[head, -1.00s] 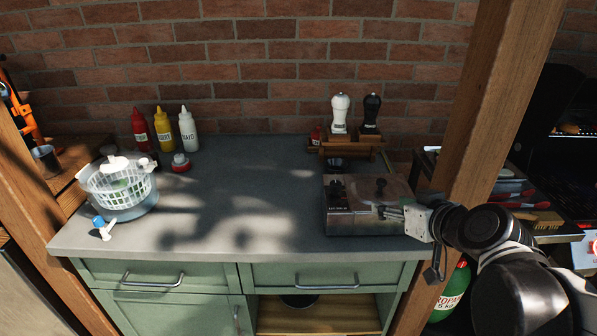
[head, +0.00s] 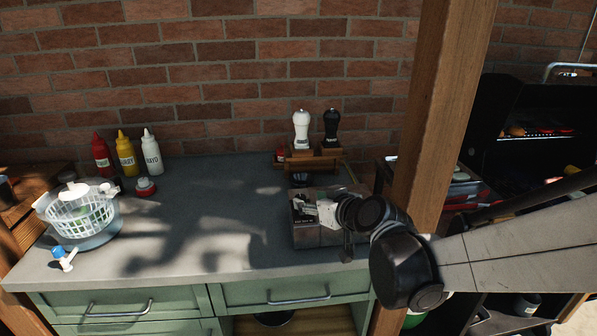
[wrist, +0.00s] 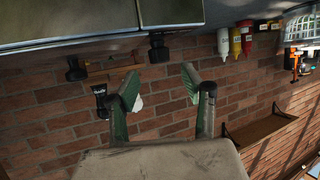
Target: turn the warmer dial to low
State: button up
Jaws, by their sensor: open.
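The warmer (head: 322,238) is a low metal box at the right of the counter in the head view. Its metal body (wrist: 62,22) fills the upper left of the wrist view, which is upside down. Two black knobs stick out from it there: one (wrist: 158,48) lies in line with the gap between my fingers, the other (wrist: 76,70) is off to the left. My gripper (wrist: 160,78) is open and empty, with green-faced fingers apart. I cannot tell whether it touches a knob. In the head view my gripper (head: 308,211) is over the warmer. Dial markings are unreadable.
A wooden rack (head: 310,161) with a white grinder (head: 301,130) and a black grinder (head: 331,129) stands behind the warmer. A wooden post (head: 440,110) rises to its right. Sauce bottles (head: 126,155) and a white colander (head: 82,215) are at left. The middle counter (head: 205,215) is clear.

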aim_at(301, 197)
jog(key=shift+b+x, duration=0.3)
jog(key=shift+x, duration=2.75)
jog(key=shift+c, duration=0.5)
grip_shut()
